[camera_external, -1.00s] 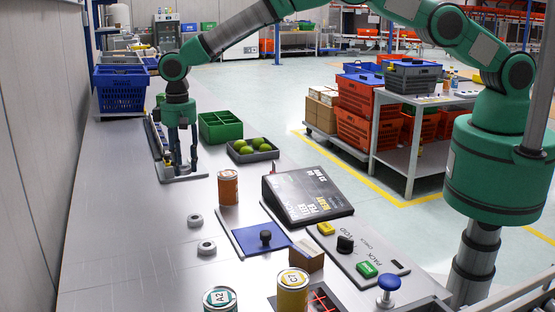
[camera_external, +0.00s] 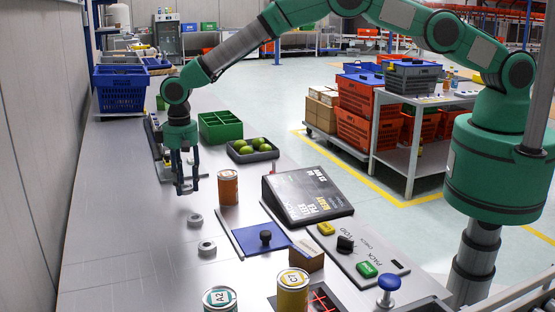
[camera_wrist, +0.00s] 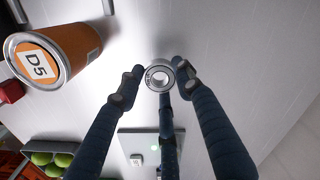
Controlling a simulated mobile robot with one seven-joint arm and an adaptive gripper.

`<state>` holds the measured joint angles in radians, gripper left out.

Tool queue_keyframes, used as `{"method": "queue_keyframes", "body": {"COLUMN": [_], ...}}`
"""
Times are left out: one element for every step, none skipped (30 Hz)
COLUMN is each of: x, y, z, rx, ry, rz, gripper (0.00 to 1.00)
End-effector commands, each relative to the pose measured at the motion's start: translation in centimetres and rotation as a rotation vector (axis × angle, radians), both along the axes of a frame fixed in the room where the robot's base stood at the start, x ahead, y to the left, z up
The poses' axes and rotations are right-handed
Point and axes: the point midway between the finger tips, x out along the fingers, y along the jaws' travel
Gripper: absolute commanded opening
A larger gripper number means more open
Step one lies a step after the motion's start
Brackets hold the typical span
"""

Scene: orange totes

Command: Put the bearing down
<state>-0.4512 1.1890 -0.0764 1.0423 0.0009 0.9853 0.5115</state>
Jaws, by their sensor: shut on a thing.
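My gripper (camera_external: 187,188) is above the grey bench, left of the orange can. In the external view the held bearing is too small to make out clearly among the fingertips. Two loose grey rings lie on the bench nearer the camera, one (camera_external: 195,220) just below the gripper in the picture and one (camera_external: 207,248) further forward.
The orange can (camera_external: 228,187), marked D5 in the wrist view (camera_wrist: 80,48), stands close on the right. A grey plate (camera_external: 166,173) lies behind the gripper. The bench's left side is clear.

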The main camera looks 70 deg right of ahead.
Motion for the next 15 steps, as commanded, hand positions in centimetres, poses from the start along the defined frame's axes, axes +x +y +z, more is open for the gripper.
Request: {"method": "queue_keyframes", "body": {"x": [0.0, 0.0, -0.1, -0.1, 0.0, 0.0, 0.0, 0.0, 0.0, 0.0, 0.0, 0.0, 0.0, 0.0, 0.0], "y": [0.0, 0.0, 0.0, 0.0, 0.0, 0.0, 0.0, 0.0, 0.0, 0.0, 0.0, 0.0, 0.0, 0.0, 0.0], "z": [-0.3, -0.5, -0.9, -1.1, -1.5, -1.9, -2.3, -2.6, -3.0, -3.2, -3.3, -3.5, -3.6, -3.6, -3.6], "rx": [0.000, -0.001, -0.001, -0.001, 0.000, 0.000, 0.000, -0.001, -0.001, 0.000, 0.000, 0.000, 0.000, 0.000, 0.000], "ry": [0.001, 0.001, 0.001, 0.001, 0.000, 0.000, 0.001, 0.001, 0.001, 0.001, 0.001, 0.000, 0.000, 0.000, 0.000], "rz": [0.000, 0.000, 0.000, 0.000, 0.000, 0.000, 0.000, 0.000, 0.000, 0.000, 0.000, 0.000, 0.000, 0.000, 0.000], "gripper": [0.07, 0.07, 0.07, 0.07, 0.07, 0.07, 0.07, 0.07, 0.07, 0.07, 0.07, 0.07, 0.07, 0.07, 0.07]}}
